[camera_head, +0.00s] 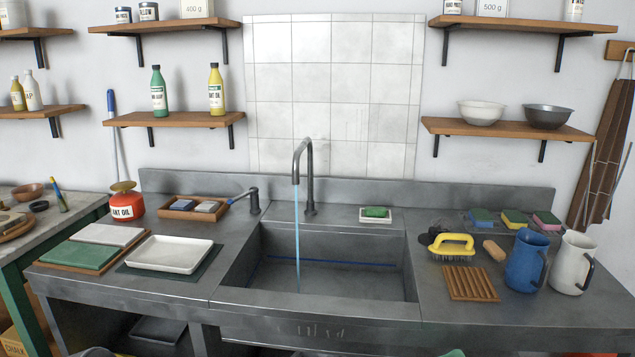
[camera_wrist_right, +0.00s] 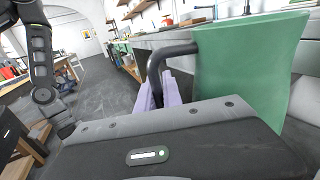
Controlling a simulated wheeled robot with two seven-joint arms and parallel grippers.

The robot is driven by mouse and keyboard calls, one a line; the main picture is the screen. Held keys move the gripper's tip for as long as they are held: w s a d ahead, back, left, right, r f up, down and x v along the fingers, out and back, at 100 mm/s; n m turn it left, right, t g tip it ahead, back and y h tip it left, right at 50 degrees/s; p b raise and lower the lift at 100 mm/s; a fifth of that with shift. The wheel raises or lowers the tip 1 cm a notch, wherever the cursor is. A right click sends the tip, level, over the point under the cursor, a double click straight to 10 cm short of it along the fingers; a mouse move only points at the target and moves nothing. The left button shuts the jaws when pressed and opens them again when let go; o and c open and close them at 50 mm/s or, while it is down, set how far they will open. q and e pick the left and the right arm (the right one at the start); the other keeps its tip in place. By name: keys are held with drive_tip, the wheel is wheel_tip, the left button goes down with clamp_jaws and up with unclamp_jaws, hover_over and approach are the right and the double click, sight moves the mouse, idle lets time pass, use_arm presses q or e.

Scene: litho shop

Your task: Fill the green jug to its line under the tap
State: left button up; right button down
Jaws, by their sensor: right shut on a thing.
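The grey tap (camera_head: 305,175) stands behind the sink (camera_head: 335,245), and a thin blue stream of water (camera_head: 297,240) falls from its spout into the basin. A lever with a blue grip (camera_head: 245,196) is left of the tap. The green jug (camera_wrist_right: 245,65) is large in the right wrist view, and a small green piece of it (camera_head: 453,353) shows at the bottom edge of the head view. My right gripper (camera_wrist_right: 158,92), with lilac fingers, is shut on the jug's dark handle (camera_wrist_right: 160,62). The jug's line and inside are hidden. My left gripper is not in view.
A blue jug (camera_head: 525,260) and a white jug (camera_head: 572,263) stand on the right counter, near a wooden rack (camera_head: 470,284) and a yellow-handled brush (camera_head: 452,245). A white tray (camera_head: 170,254) lies left of the sink. A soap dish (camera_head: 376,217) sits behind it. The basin is clear.

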drive_tip(key=shift+r, duration=0.1)
idle(0.4)
drive_tip(key=shift+m+t+h, duration=2.6)
drive_tip(key=shift+h, duration=0.3)
